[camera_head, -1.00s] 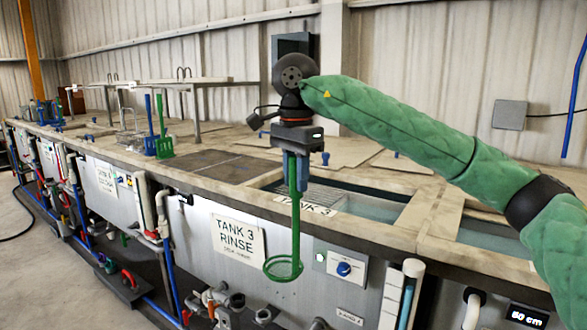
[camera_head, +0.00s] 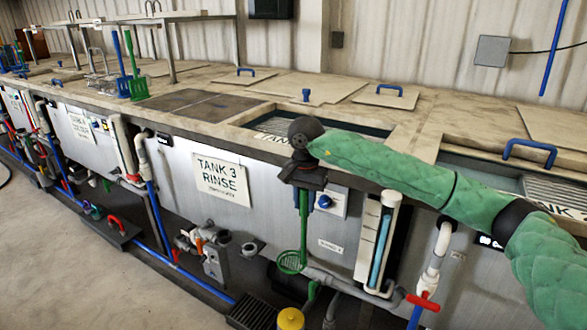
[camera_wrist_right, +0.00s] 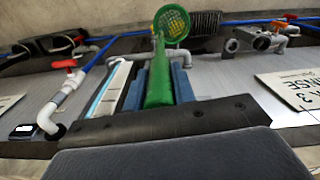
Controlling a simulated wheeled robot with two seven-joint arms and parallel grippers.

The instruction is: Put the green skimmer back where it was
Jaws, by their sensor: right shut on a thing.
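The green skimmer (camera_head: 303,222) hangs below my right gripper (camera_head: 303,189), with its round mesh head (camera_head: 291,262) at the bottom. In the head view it shows in front of the tank 3 front panel, right of the "TANK 3 RINSE" sign (camera_head: 221,178). In the right wrist view, the blue fingers (camera_wrist_right: 159,88) are shut on the skimmer's green handle (camera_wrist_right: 158,80), and the mesh head (camera_wrist_right: 172,24) points away from the wrist. The skimmer touches nothing else that I can make out. My left gripper is out of view.
A blue tool (camera_head: 121,56) and a green tool (camera_head: 137,84) stand upright on the counter at the left. Tank 3's opening (camera_head: 275,125) lies behind my right gripper. Pipes, a red-handled valve (camera_head: 422,301) and a yellow-topped container (camera_head: 290,319) are low in front.

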